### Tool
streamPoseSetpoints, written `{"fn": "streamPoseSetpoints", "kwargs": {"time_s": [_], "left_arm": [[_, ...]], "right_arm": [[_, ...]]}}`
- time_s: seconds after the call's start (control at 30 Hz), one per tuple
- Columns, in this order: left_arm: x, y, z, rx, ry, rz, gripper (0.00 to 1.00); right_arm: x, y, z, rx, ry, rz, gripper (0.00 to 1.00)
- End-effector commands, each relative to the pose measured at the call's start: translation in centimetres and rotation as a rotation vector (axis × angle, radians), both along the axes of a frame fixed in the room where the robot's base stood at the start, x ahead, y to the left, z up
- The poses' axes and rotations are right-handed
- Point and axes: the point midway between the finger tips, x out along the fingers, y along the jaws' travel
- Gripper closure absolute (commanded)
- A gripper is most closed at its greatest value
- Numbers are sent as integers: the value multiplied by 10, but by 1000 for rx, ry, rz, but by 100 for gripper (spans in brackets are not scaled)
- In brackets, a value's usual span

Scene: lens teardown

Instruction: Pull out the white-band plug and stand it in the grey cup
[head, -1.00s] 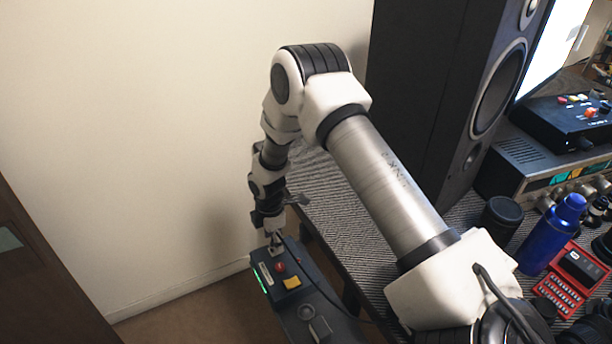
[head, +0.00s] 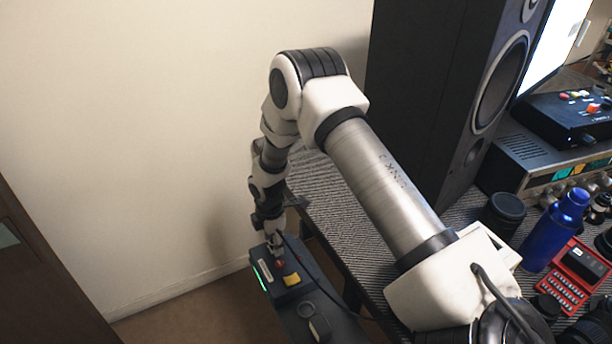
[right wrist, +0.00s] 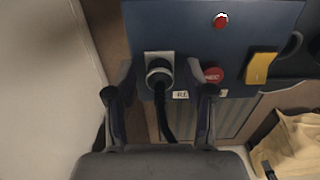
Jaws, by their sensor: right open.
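A black plug (right wrist: 159,76) with a pale ring sits in a light square socket plate on the dark blue box (right wrist: 190,30), its black cable trailing toward the gripper. My right gripper (right wrist: 158,93) is open, with one finger on each side of the plug and cable; I cannot tell whether they touch. In the head view my right gripper (head: 273,238) points down at the far end of the box (head: 290,296) and hides the plug. My left gripper is not in view.
A red button (right wrist: 212,74) lies close by the right finger, with a yellow switch (right wrist: 260,67) beyond it. A pale wall stands close left.

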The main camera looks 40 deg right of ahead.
Motion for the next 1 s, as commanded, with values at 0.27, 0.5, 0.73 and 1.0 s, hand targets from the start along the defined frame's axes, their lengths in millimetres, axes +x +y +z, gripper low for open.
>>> {"fn": "streamPoseSetpoints", "kwargs": {"time_s": [0.27,0.5,0.73,1.0], "left_arm": [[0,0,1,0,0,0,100],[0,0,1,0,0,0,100],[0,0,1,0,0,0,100],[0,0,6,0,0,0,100]], "right_arm": [[0,0,0,0,0,0,47],[0,0,0,0,0,0,72],[0,0,0,0,0,0,100],[0,0,6,0,0,0,100]]}}
